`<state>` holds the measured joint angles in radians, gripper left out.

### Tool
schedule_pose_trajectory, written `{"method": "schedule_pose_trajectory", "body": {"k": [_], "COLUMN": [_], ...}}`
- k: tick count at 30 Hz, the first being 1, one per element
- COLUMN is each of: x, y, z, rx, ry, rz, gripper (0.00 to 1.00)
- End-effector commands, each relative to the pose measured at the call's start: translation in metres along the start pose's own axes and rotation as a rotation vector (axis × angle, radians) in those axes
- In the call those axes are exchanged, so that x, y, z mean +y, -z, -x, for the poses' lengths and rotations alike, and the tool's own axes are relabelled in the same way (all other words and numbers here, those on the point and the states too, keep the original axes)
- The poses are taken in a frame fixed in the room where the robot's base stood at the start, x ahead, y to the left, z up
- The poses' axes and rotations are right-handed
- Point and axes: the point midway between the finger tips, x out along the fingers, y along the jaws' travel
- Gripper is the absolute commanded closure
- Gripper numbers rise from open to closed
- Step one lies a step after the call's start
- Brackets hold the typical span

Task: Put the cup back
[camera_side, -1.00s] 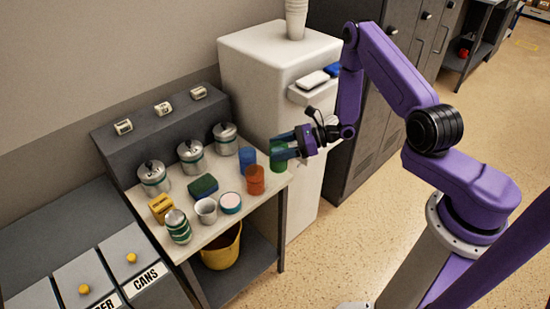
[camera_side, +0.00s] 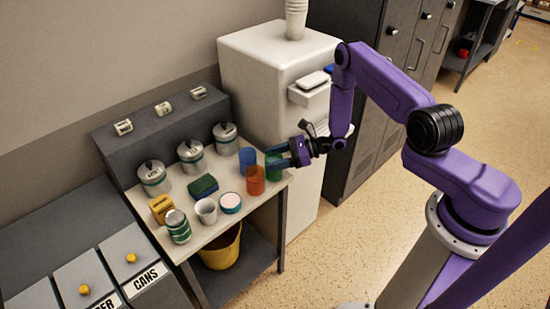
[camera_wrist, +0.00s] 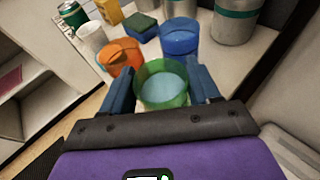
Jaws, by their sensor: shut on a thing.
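A green cup (camera_side: 273,171) is held between the fingers of my gripper (camera_side: 280,161), at the right end of the counter. In the wrist view the green cup (camera_wrist: 163,99) is upright or nearly so, open side up, with a blue finger on each side; its inside looks pale blue. I cannot tell whether its base touches the counter. A red-orange cup (camera_side: 255,184) stands close beside it, and a blue cup (camera_side: 246,157) stands behind. Both also show in the wrist view, the orange one (camera_wrist: 118,59) to the left and the blue one (camera_wrist: 179,42) beyond.
The counter (camera_side: 228,179) also holds a white cup (camera_side: 206,211), a round pink-topped tin (camera_side: 230,203), a green sponge (camera_side: 203,186), a yellow block (camera_side: 160,206), a green-banded can (camera_side: 178,227) and several lidded canisters (camera_side: 190,155). A white water dispenser (camera_side: 260,65) stands behind right.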

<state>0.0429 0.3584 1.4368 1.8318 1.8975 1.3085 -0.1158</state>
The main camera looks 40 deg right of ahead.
Motion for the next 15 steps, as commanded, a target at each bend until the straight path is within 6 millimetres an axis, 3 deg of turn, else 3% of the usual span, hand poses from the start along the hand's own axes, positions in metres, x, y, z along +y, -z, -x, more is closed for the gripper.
{"method": "schedule_pose_trajectory", "body": {"k": [2, 3, 5, 15], "x": [-0.0001, -0.0001, -0.0001, 0.0], "y": [0.002, 0.002, 0.0019, 0.0001], "z": [-0.0006, -0.0006, -0.0005, 0.0], "rx": [-0.001, 0.0, 0.0, 0.0], "ry": [0.0, 0.0, 0.0, 0.0], "rz": [0.0, 0.0, 0.0, 0.0], "gripper": [0.93, 0.29, 0.13, 0.13]}}
